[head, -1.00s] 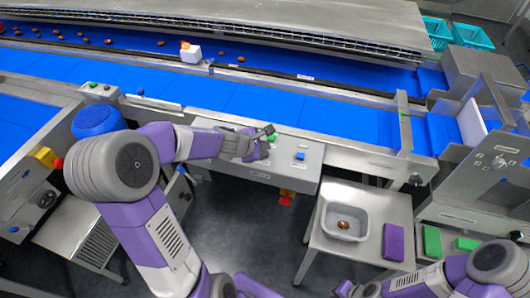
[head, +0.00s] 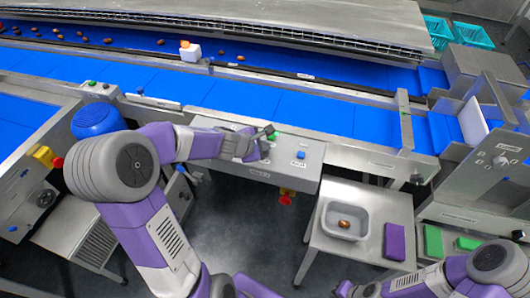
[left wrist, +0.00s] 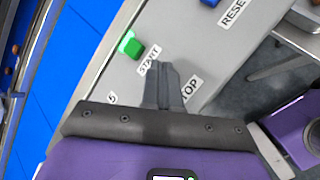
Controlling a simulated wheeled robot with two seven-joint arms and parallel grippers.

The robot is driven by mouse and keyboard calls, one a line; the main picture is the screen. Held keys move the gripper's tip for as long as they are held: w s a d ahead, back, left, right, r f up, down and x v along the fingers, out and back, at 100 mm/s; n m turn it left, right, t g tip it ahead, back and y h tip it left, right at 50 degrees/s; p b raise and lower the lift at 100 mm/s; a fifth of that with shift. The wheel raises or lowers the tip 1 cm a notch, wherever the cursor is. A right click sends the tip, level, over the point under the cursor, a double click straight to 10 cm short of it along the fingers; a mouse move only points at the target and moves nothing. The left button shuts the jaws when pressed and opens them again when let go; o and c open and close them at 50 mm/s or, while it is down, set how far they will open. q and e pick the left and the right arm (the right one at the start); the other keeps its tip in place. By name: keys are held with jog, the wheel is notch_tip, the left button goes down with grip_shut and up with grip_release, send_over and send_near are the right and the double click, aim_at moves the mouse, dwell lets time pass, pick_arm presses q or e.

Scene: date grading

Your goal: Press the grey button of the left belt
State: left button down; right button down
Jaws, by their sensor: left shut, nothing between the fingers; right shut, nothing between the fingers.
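The control panel (head: 225,168) stands at the front of the long blue belt. My left gripper (head: 268,131) is over it, shut and empty. In the left wrist view its closed fingertips (left wrist: 166,72) are between the START and STOP labels and partly cover STOP. A lit green button (left wrist: 130,45) is left of START, apart from the fingers. A blue button (head: 301,155) is by RESET. I cannot make out a grey button there; the gripper hides part of the panel. The left blue belt (head: 25,115) is at the left edge. My right gripper (head: 343,289) is shut, low in view.
A side table (head: 335,258) at right holds a grey tub (head: 326,230) and a purple cloth (head: 395,242). Dates lie on the far belt.

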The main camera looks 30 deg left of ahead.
pick_arm(q)
jog(key=shift+f+b, duration=0.45)
jog(key=shift+f, duration=0.05)
dwell(0.8)
jog(key=shift+r, duration=0.1)
jog(key=shift+r+p, duration=0.8)
jog(key=shift+p, duration=0.1)
notch_tip(320, 180, up, 5)
jog(key=p, duration=0.5)
jog(key=shift+f, duration=0.1)
dwell(0.6)
